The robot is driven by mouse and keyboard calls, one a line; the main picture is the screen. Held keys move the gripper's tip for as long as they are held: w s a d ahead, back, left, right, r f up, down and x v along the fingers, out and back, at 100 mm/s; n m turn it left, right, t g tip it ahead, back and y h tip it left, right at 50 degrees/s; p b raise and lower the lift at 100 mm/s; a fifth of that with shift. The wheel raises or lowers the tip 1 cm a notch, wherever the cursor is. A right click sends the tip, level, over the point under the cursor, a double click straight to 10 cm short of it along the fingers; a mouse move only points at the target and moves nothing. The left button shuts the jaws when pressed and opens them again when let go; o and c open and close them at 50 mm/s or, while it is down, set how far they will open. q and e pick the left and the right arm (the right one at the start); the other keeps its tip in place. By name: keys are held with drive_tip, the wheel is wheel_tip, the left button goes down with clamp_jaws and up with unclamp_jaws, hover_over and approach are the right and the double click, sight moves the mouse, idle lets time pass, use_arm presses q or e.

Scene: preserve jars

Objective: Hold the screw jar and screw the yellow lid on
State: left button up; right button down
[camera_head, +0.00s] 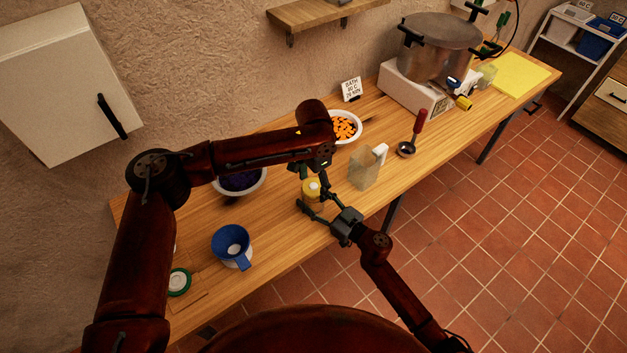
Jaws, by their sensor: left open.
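The screw jar (313,202) stands near the table's front edge, with the yellow lid (311,187) on its top. Whether the lid's thread is engaged cannot be seen. My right gripper (312,192) comes from the front right, with one finger on each side of the jar, close against its wall. My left gripper (314,174) is open, just above and behind the lid, with its fingers apart. My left forearm and wrist hide part of the table behind it.
A blue funnel (229,243) and a green-rimmed lid (179,282) are at left. Behind are a dark-filled bowl (242,183) and a bowl of orange pieces (345,126). A clear container (363,170) and red-handled ladle (418,127) stand right of the jar.

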use_arm(q)
drive_tip(key=c, duration=1.2)
drive_tip(key=o, duration=1.4)
wheel_tip(320, 180, up, 12)
drive_tip(key=shift+r, duration=0.1)
use_arm(e)
drive_tip(key=c, duration=0.7)
unclamp_jaws()
drive_tip(key=shift+c, duration=0.2)
